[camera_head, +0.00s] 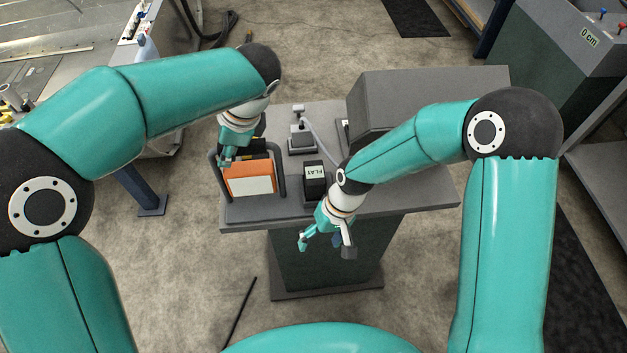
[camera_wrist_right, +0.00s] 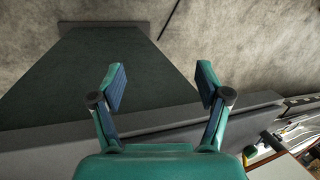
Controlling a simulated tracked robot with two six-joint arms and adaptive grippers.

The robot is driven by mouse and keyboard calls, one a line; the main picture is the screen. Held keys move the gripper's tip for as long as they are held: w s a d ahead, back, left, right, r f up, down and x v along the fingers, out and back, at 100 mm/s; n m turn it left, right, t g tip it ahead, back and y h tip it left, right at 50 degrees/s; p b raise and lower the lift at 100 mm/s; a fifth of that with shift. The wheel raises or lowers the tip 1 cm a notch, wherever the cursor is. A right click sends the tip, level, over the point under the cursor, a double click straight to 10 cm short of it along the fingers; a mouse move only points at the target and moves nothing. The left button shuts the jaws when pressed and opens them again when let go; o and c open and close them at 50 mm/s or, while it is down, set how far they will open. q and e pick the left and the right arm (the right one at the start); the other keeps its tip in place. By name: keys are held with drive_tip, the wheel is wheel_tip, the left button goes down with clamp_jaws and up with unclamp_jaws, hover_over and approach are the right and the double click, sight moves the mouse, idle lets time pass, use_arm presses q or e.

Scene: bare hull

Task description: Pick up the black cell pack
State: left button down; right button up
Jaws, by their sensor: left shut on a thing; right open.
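A black box with a pale label (camera_head: 314,182) stands on the grey bench top, right of an orange-and-white pack (camera_head: 250,180). The orange pack sits in a rack with dark upright bars, and a black block (camera_head: 258,148) shows just behind it. My left gripper (camera_head: 227,158) is down at the orange pack's upper left edge and shut; its fingertips are partly hidden, so its exact hold is unclear. My right gripper (camera_head: 325,244) is open and empty, in front of the bench edge and below the labelled box. It also shows open in the right wrist view (camera_wrist_right: 162,85).
The grey bench (camera_head: 415,190) stands on a dark green pedestal (camera_head: 325,262). A small grey device (camera_head: 301,137) with a cable stands behind the labelled box. A large grey housing (camera_head: 410,95) fills the bench's back right. Open floor lies in front.

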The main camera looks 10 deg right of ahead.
use_arm(q)
drive_tip(key=shift+r, duration=0.1)
use_arm(e)
wheel_tip(320, 180, up, 8)
drive_tip(key=w+a+n, duration=0.1)
drive_tip(key=w+a, duration=0.1)
drive_tip(key=a, duration=0.1)
wheel_tip(320, 180, up, 13)
drive_tip(key=m+h, duration=0.2)
drive_tip(key=m, duration=0.2)
hover_over(314, 179)
drive_tip(key=s, duration=0.2)
use_arm(q)
drive_tip(key=shift+w, duration=0.1)
use_arm(e)
drive_tip(key=shift+n+t+h, duration=0.6)
drive_tip(key=shift+n+t, duration=0.1)
drive_tip(key=w+f, duration=0.2)
drive_tip(key=w, duration=0.1)
drive_tip(key=shift+w+f, duration=0.2)
drive_tip(key=shift+w, duration=0.1)
wheel_tip(314, 179, down, 5)
drive_tip(key=shift+w+d+f, duration=0.1)
drive_tip(key=shift+f, duration=1.45)
drive_tip(key=shift+w+d+f, duration=0.1)
drive_tip(key=shift+f, duration=1.45)
drive_tip(key=c, duration=1.4)
drive_tip(key=shift+o, duration=0.2)
wheel_tip(314, 179, up, 10)
drive_tip(key=shift+r, duration=0.1)
